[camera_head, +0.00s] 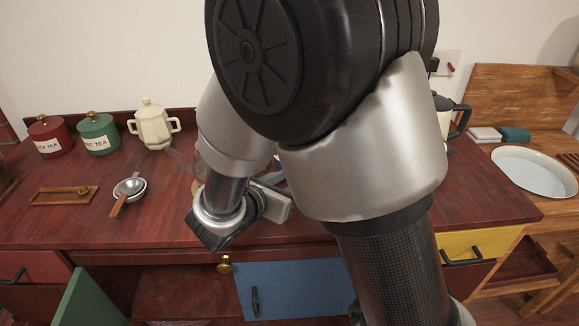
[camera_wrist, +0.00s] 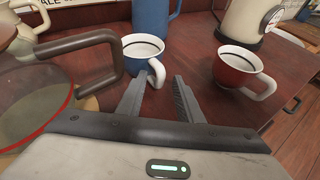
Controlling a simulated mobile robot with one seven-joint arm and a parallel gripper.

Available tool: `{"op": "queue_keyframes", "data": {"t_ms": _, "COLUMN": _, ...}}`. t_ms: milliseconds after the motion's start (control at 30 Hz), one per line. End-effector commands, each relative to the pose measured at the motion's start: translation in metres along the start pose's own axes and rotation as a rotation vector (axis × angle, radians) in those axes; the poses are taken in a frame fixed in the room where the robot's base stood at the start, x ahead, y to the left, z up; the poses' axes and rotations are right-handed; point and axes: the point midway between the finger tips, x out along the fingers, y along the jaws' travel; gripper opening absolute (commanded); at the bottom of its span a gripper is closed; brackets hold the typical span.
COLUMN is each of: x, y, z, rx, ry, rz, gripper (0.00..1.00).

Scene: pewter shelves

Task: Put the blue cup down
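The blue cup (camera_wrist: 132,63), with a white inside and a pale handle, stands upright on the dark red wooden counter in the wrist view. My gripper (camera_wrist: 160,80) is open, its two fingers apart. The cup's handle lies between or just beyond the fingertips, with a gap visible to the fingers; I cannot tell whether either touches it. In the head view my arm hides the cup, and only part of my gripper shows above the counter.
In the wrist view, a red cup (camera_wrist: 235,72) stands right, a glass pot with a brown handle (camera_wrist: 75,45) is close at left, and a blue vessel (camera_wrist: 150,18) and a cream kettle (camera_wrist: 248,20) stand behind. In the head view, a strainer (camera_head: 128,190) and canisters (camera_head: 97,135) occupy the counter's left.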

Motion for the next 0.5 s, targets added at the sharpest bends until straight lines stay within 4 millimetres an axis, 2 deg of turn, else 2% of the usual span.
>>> {"op": "queue_keyframes", "data": {"t_ms": 67, "x": -0.0003, "y": 0.0001, "z": 0.0001, "rx": 0.0, "ry": 0.0, "rz": 0.0, "gripper": 0.33}}
{"op": "queue_keyframes", "data": {"t_ms": 267, "x": -0.0006, "y": 0.0, "z": 0.0001, "rx": 0.0, "ry": 0.0, "rz": 0.0, "gripper": 0.01}}
{"op": "queue_keyframes", "data": {"t_ms": 500, "x": -0.0007, "y": 0.0001, "z": 0.0005, "rx": 0.0, "ry": -0.001, "rz": 0.0, "gripper": 0.0}}
